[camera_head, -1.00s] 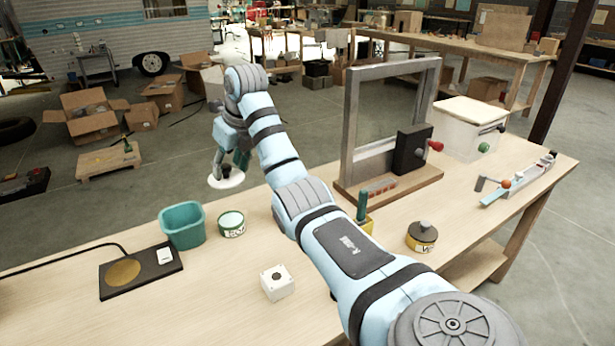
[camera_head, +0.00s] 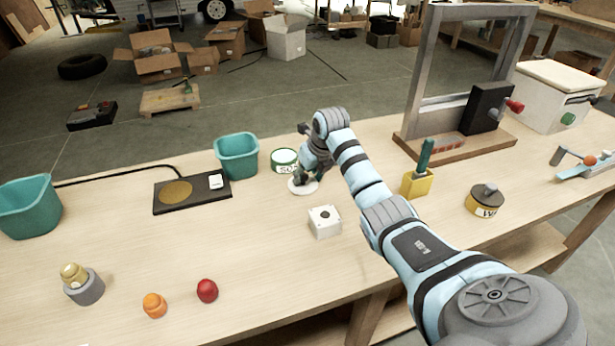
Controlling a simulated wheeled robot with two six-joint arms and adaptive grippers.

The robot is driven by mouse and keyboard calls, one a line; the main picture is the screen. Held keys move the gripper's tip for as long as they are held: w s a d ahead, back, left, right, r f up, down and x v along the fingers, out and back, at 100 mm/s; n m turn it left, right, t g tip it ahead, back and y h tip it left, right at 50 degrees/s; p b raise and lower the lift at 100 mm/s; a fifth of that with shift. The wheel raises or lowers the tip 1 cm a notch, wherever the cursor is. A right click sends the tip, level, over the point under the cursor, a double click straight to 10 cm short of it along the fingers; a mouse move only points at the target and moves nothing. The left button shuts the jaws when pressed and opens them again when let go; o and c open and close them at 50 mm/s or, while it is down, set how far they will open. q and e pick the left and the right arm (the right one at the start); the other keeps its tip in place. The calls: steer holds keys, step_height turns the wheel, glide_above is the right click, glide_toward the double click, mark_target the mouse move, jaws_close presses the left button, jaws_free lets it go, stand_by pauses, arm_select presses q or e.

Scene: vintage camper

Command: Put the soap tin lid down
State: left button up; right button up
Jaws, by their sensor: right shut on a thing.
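The soap tin lid (camera_head: 296,189) is a flat white disc with a dark knob. My right gripper (camera_head: 301,178) is shut on it by the knob, which the fingers mostly hide. The lid is level and at or just above the bench top; I cannot tell whether it touches. The soap tin (camera_head: 284,168), green and white with a label, stands just behind and left of the lid. Its upper edge shows, partly beside my gripper. My left gripper is not in view.
A white box with a button (camera_head: 325,222) stands in front of the lid. A teal bin (camera_head: 237,155) is left of the tin, near a dark pad (camera_head: 205,200). A yellow holder (camera_head: 417,184) stands right of my arm. The bench (camera_head: 255,245) is bare in front of the pad.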

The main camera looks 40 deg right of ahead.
steer(key=o, duration=1.1)
steer(key=shift+f, duration=0.1)
steer(key=shift+r, duration=0.3)
steer(key=p+v, duration=0.1)
steer(key=v, duration=1)
steer(key=shift+s+r+p, duration=0.2)
steer(key=shift+r+p, duration=0.15)
steer(key=shift+p, duration=0.05)
